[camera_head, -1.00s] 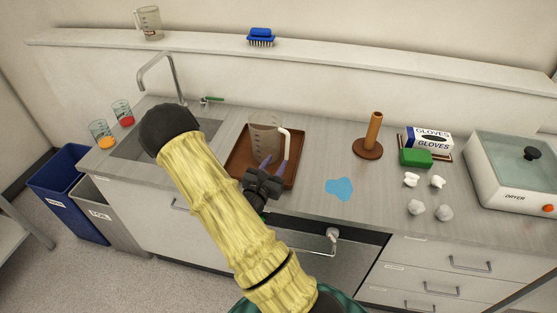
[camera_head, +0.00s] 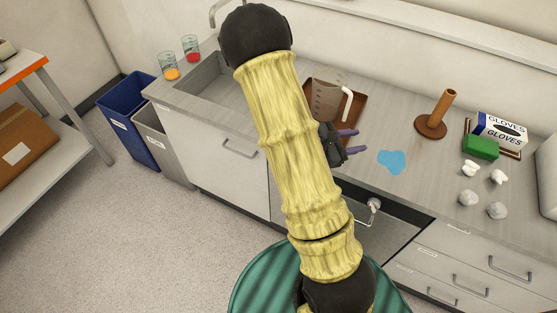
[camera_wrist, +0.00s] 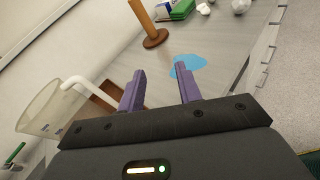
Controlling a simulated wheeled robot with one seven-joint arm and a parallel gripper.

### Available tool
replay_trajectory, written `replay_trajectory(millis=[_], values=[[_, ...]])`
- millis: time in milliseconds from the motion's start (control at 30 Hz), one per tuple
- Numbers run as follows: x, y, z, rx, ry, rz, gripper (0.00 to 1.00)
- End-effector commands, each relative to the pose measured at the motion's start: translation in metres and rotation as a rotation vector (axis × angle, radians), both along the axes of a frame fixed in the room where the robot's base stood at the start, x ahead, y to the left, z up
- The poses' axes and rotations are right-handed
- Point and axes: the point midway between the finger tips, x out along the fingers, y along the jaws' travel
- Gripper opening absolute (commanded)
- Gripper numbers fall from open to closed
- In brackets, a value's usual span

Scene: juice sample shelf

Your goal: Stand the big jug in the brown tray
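The big jug (camera_head: 326,98), clear with a white handle, stands upright in the brown tray (camera_head: 361,106) on the counter. My gripper (camera_head: 361,140) is in front and to the right of the jug, apart from it. Its two purple fingers are spread with nothing between them. In the wrist view, the open fingers (camera_wrist: 163,84) point across the counter, with the jug (camera_wrist: 48,108) and its handle off to the left. Part of the tray (camera_wrist: 104,98) shows behind the left finger. My arm hides the left part of the tray in the head view.
A blue puddle (camera_head: 391,161) lies right of my gripper. Further right are a brown peg stand (camera_head: 431,124), a green sponge (camera_head: 480,147), a gloves box (camera_head: 502,129) and several crumpled white pieces. The sink (camera_head: 205,87) and two beakers are left. Bins stand on the floor.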

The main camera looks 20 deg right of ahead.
Motion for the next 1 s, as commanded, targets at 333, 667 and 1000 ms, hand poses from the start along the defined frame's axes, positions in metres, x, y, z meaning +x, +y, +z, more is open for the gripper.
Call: replay_trajectory(millis=[333,667,1000], values=[[-0.071,0.074,-0.011,0.462,-0.306,-0.495,0.34],[-0.060,0.176,-0.002,0.949,-0.711,-0.813,0.34],[-0.024,0.233,0.038,1.271,-1.070,-0.969,0.34]])
